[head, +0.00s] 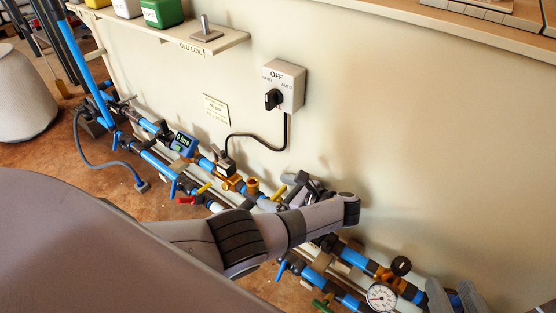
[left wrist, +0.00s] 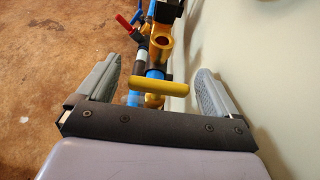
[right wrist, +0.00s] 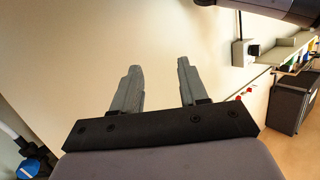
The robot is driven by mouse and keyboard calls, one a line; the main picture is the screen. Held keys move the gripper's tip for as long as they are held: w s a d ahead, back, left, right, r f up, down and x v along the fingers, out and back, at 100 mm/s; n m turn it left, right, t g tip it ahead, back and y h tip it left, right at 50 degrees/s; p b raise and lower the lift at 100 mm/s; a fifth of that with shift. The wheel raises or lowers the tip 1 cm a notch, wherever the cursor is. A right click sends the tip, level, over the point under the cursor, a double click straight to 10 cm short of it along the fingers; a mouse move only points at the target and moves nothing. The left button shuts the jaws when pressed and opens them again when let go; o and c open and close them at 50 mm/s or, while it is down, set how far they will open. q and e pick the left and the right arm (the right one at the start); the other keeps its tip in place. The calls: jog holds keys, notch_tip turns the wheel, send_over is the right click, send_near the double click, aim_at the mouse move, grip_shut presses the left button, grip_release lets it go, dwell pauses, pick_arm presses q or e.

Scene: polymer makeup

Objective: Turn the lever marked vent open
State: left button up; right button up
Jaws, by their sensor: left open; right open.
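No lever label reads clearly enough to show which one is marked vent. A yellow lever (head: 278,192) sits on the blue pipe run along the wall, right of an open brass fitting (head: 252,186). My left gripper (head: 297,188) is open beside it. In the left wrist view, the yellow lever (left wrist: 146,87) lies crosswise between the spread fingers, apart from both. Other levers are a second yellow one (head: 204,188), a red one (head: 186,200), a blue one (head: 282,269) and a green one (head: 322,304). My right gripper (head: 455,298) is open and empty at lower right.
A switch box (head: 284,87) with a black knob and cable is on the wall above the pipes. A shelf (head: 225,40) holds containers. A pressure gauge (head: 381,296) stands at lower right. My left arm hides part of the pipes. The wall is close beside the left gripper.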

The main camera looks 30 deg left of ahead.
aim_at(278, 192)
pick_arm(q)
notch_tip(278, 192, up, 6)
jog(key=p, duration=0.5)
jog(key=shift+r, duration=0.15)
notch_tip(278, 192, up, 13)
jog(key=p, duration=0.9)
pick_arm(e)
jog(key=d+g+h, duration=0.1)
jog(key=s+d+g+h, duration=0.1)
jog(key=d+h, duration=0.1)
jog(key=d, duration=0.1)
jog(key=shift+s+r+m+g, duration=0.25)
jog(key=shift+r+m+g, duration=0.1)
jog(key=shift+m+g, duration=0.05)
